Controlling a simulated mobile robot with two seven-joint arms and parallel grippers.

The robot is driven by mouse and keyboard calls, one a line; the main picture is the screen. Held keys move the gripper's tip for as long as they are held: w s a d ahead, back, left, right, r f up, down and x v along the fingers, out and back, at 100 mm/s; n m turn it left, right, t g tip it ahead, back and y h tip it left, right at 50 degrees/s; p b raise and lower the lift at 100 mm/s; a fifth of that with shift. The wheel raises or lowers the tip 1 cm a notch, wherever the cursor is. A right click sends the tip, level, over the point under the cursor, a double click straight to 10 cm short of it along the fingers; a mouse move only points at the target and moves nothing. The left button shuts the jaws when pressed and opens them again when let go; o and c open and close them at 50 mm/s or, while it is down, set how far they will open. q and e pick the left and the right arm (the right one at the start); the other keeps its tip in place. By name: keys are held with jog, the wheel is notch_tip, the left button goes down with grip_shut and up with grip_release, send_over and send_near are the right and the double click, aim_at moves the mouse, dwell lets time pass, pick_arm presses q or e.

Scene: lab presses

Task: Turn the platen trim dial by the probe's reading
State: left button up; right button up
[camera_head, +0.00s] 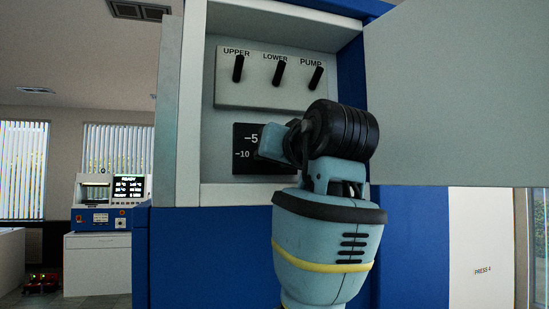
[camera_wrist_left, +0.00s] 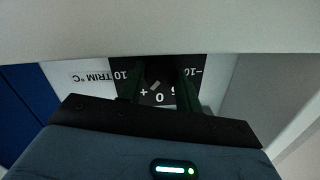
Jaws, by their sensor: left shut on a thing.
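The black trim dial plate (camera_head: 243,166) is in the open blue-and-white cabinet, with "-5" and "-10" readable in the head view. My left gripper (camera_head: 277,146) is in front of it and hides the dial knob there. In the left wrist view the plate (camera_wrist_left: 160,100) appears upside down, with "10", "+", "0" and "-10" around it. A light pointer mark (camera_wrist_left: 155,86) sits slanted between the fingers of my left gripper (camera_wrist_left: 159,88), which is shut on the dial. The "TRIM °C" label (camera_wrist_left: 91,77) is beside the plate. No probe is recognisable. My right gripper is not in view.
Above the dial is a panel (camera_head: 230,93) with three black toggles marked UPPER, LOWER and PUMP. The cabinet door (camera_head: 460,100) stands open at the right. A bench instrument (camera_head: 108,203) with a lit screen, partly reading "READY", stands far left.

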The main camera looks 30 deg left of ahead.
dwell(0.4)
pick_arm(q)
jog(key=o, duration=0.7)
jog(key=shift+d, duration=0.1)
jog(key=v, duration=0.7)
jog(key=shift+s+d, duration=0.3)
jog(key=shift+d, duration=0.05)
